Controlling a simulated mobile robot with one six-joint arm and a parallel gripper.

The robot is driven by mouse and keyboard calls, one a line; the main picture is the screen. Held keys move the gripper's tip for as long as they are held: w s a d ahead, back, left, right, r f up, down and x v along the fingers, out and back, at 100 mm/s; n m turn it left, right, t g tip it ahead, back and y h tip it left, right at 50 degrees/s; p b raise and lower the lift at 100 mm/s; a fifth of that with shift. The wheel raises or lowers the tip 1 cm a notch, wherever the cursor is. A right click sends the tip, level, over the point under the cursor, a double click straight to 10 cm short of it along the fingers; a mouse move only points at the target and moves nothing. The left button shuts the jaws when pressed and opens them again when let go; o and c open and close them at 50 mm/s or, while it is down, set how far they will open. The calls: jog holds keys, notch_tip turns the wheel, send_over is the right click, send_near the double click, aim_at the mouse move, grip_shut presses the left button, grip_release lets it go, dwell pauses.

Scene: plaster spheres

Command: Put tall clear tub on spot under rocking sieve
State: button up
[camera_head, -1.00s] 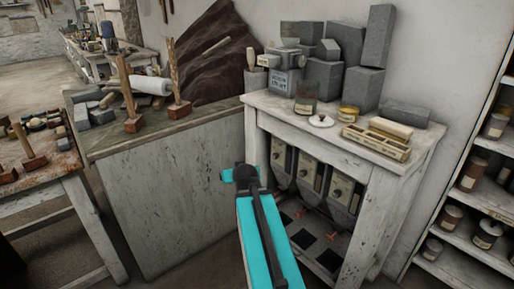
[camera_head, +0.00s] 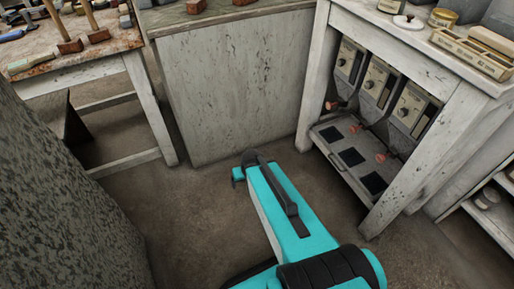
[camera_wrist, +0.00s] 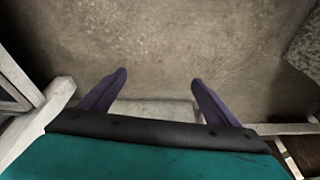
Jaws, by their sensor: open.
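Three grey boxy units with dials hang under the white bench (camera_head: 455,75), and I cannot tell which one is the rocking sieve. The left unit (camera_head: 348,60), middle unit (camera_head: 377,82) and right unit (camera_head: 410,110) stand above a low shelf. That shelf bears three dark square spots, a back one (camera_head: 332,134), a middle one (camera_head: 351,157) and a front one (camera_head: 373,183). A clear tub (camera_head: 392,5) is cut off at the top edge of the head view; its height is hidden. My gripper (camera_wrist: 158,78) is open and empty over bare floor in the wrist view.
A grey cabinet (camera_head: 235,85) stands left of the bench. A wooden worktable (camera_head: 85,65) with tools is at the far left. A dark speckled mass (camera_head: 55,190) fills the left foreground. The concrete floor (camera_head: 180,215) between them is clear.

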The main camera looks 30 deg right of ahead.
jog(key=s+a+f+n+g+b, duration=0.15)
jog(key=s+a+f+g, duration=0.4)
jog(key=s+f, duration=0.8)
jog(key=s+a+f+g+b, duration=0.1)
jog(key=s, duration=0.5)
jog(key=s+a+f+g, duration=0.1)
jog(key=s+a+f, duration=0.1)
jog(key=s, duration=0.4)
jog(key=shift+s+a+b, duration=0.15)
jog(key=shift+s+b, duration=0.25)
jog(key=shift+g, duration=0.25)
